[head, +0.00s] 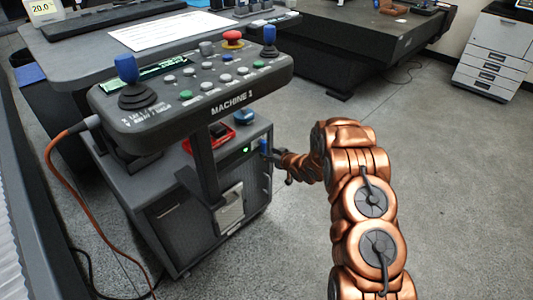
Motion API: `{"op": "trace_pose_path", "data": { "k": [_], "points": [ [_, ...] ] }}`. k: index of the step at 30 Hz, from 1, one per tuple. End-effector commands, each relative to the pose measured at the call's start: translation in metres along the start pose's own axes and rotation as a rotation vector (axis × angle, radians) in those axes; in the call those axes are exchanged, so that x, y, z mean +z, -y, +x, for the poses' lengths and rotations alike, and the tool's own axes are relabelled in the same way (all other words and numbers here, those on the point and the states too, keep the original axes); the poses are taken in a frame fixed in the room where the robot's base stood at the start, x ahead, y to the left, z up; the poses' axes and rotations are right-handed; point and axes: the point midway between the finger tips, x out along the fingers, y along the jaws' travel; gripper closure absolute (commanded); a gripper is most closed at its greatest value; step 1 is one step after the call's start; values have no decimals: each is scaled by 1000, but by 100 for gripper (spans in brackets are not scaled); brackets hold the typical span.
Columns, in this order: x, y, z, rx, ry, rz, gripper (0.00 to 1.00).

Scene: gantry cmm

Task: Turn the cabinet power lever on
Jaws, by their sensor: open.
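The grey cabinet (170,222) stands under the "MACHINE 1" control panel. A small blue upright part (264,147), which looks like the power lever, shows at the cabinet's upper right edge. A small green light (246,150) glows just left of it. My gripper (272,159) is at the end of the copper arm, right at that edge, with its dark fingers close to the blue part. The fingers are open. They are small in view, and I cannot tell whether they touch the lever. The lever's base is partly hidden.
The control panel (185,122) with joysticks, buttons and a red stop button (232,38) overhangs the cabinet. A red device (209,137) and a blue object (243,116) lie on the cabinet top. An orange cable (72,195) hangs at left. Open floor lies to the right.

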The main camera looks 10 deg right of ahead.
Motion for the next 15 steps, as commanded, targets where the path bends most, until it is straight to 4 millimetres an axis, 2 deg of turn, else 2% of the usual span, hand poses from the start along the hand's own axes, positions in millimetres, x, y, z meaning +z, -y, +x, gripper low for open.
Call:
{"op": "trace_pose_path", "data": {
  "k": [9, 15],
  "points": [
    [-2, -2, -47, 3, -2, -1, 49],
    [-1, -1, -71, 1, -3, -1, 49]
  ]
}}
